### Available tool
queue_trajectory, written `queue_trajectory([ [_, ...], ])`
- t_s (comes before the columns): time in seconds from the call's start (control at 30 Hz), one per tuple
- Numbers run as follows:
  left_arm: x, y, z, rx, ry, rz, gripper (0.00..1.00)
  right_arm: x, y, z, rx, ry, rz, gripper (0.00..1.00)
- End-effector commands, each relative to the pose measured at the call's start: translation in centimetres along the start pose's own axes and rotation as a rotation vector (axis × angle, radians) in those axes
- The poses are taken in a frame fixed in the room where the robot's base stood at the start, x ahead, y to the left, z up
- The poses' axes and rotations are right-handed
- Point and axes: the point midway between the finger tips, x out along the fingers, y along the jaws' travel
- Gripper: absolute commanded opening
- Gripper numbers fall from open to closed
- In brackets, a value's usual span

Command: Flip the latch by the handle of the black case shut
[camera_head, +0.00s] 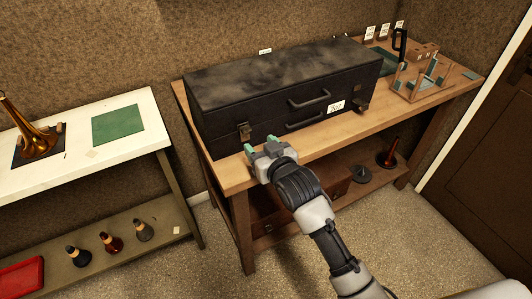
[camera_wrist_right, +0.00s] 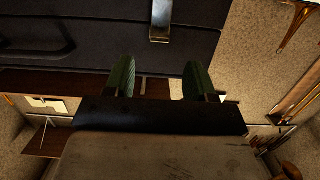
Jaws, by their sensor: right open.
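The black case (camera_head: 290,88) lies closed on the wooden bench, its front towards me, with an upper handle (camera_head: 309,102) and a lower handle (camera_head: 305,122). A metal latch (camera_head: 244,131) is at the front's left end; another latch (camera_head: 361,106) is at the right end. I cannot tell whether either is fastened. My right gripper (camera_head: 262,147) is open and empty, just below and in front of the left latch, apart from it. In the right wrist view, the latch (camera_wrist_right: 161,20) shows beyond and between the green fingertips (camera_wrist_right: 159,80). My left gripper is out of view.
The wooden bench's front edge (camera_head: 290,165) runs under my right gripper. A wooden rack (camera_head: 420,85) and a black clamp-like tool (camera_head: 399,45) stand right of the case. A white table (camera_head: 75,150) with a brass horn (camera_head: 32,135) stands left, beyond a gap.

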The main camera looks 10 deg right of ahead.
Motion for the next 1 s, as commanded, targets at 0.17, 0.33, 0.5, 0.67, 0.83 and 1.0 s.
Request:
queue_trajectory([
  [0.17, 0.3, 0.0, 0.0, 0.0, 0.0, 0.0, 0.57, -2.1, 0.0, 0.1, 0.0, 0.0, 0.0, 0.55],
  [0.33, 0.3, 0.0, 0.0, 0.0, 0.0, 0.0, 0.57, -2.7, 0.0, 0.0, 0.0, 0.0, 0.0, 0.55],
  [0.5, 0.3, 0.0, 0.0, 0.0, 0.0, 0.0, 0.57, -2.7, 0.0, 0.0, 0.0, 0.0, 0.0, 0.55],
  [0.67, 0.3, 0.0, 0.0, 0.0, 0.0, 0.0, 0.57, -2.7, 0.0, 0.0, 0.0, 0.0, 0.0, 0.55],
  [0.83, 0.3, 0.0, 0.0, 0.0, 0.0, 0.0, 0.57, -2.5, 0.1, 0.8, 0.001, -0.016, 0.003, 0.55],
  [1.0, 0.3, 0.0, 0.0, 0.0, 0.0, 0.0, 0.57, -1.6, 1.0, 8.2, 0.007, -0.151, 0.023, 0.55],
])
